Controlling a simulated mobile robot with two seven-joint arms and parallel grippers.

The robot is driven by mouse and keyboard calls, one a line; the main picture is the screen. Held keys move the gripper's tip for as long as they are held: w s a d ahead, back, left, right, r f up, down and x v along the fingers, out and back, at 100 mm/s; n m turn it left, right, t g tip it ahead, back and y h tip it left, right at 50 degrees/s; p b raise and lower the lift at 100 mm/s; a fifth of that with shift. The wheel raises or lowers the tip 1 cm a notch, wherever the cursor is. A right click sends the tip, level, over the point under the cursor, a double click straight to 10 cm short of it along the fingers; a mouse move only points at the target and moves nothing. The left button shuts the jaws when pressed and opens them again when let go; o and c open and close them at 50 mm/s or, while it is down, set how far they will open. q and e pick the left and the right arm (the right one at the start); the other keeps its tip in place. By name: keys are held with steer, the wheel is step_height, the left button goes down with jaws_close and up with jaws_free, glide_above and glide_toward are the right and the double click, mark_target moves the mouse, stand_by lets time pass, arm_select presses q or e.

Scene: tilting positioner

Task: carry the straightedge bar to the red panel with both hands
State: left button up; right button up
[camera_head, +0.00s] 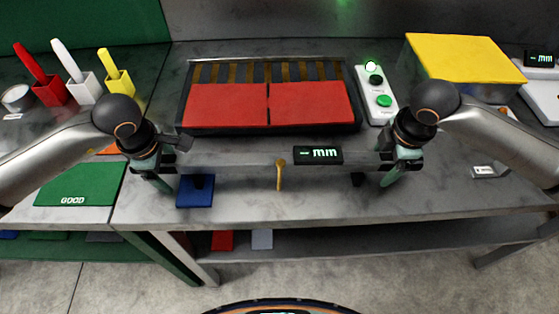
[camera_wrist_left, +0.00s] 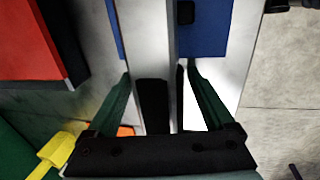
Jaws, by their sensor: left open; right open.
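The straightedge bar (camera_head: 232,167) is a long grey bar lying left to right in front of the red panel (camera_head: 225,104), which is two red plates in a dark frame. My left gripper (camera_head: 163,170) is open at the bar's left end. In the left wrist view its green fingers (camera_wrist_left: 158,82) stand on either side of the bar (camera_wrist_left: 150,40), with gaps showing. My right gripper (camera_head: 388,170) is open at the bar's right end; its contact with the bar is hidden. A black mm display (camera_head: 318,154) sits at the bar's middle.
A blue block (camera_head: 195,194) lies under the bar's left part; a yellow piece (camera_head: 281,175) stands at its middle. A button box (camera_head: 376,95) and yellow-topped box (camera_head: 462,60) are right of the panel. A green GOOD mat (camera_head: 80,184) and pen cups (camera_head: 84,90) are left.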

arm_select(q)
jaws_close()
arm_select(e)
jaws_close()
stand_by(0.4)
